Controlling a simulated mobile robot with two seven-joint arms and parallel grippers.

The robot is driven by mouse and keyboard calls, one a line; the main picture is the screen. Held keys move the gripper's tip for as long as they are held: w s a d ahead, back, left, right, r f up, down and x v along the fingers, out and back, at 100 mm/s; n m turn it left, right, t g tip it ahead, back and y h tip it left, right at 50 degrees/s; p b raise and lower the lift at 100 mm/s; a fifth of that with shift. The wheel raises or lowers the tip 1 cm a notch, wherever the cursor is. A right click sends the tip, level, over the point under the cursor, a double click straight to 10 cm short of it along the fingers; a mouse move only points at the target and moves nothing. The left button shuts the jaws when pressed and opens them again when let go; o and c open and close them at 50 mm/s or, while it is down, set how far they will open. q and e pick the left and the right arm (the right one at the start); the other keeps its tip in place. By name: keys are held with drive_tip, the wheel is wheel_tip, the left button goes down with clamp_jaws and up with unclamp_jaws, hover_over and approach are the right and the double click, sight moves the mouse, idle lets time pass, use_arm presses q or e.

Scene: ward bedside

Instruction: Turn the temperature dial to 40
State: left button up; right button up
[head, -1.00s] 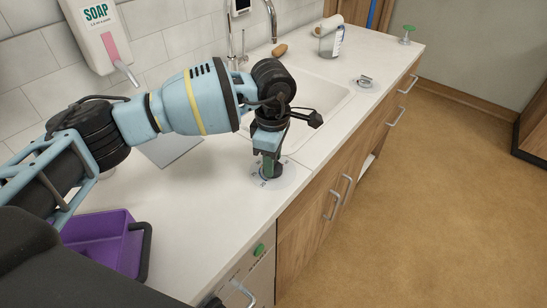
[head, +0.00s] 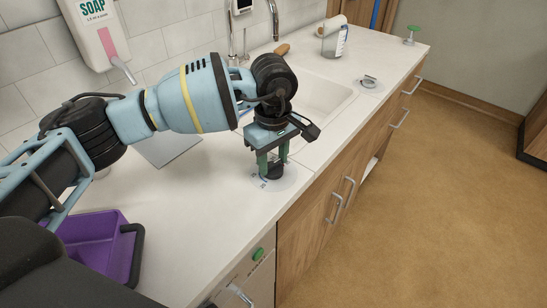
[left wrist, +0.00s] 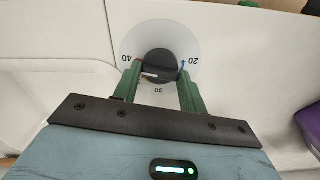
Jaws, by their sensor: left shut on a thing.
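The temperature dial is a black round knob (head: 274,172) on a pale disc (head: 289,180) flat on the white counter. In the left wrist view the knob (left wrist: 160,63) sits between my green fingers, and the disc (left wrist: 160,30) reads 40 at left, 30 at near side and 20 at right. A red mark is by 40 and a blue one by 20. A small pale mark shows on the knob's near-left edge; its exact reading is unclear. My left gripper (head: 272,160) points down, shut on the knob. My right gripper is out of view.
A sink (head: 318,100) lies behind the dial. A purple caddy (head: 98,245) stands at the left. A green button (head: 257,254) is on the front panel below. A bottle (head: 334,40) and a small metal ring-like fitting (head: 369,82) are farther back. The counter around the dial is clear.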

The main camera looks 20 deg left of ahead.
sight(273, 164)
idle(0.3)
use_arm(q)
drive_tip(key=o, duration=1)
drive_tip(key=shift+r, duration=0.1)
drive_tip(key=shift+r, duration=3.85)
drive_tip(key=shift+f, duration=0.1)
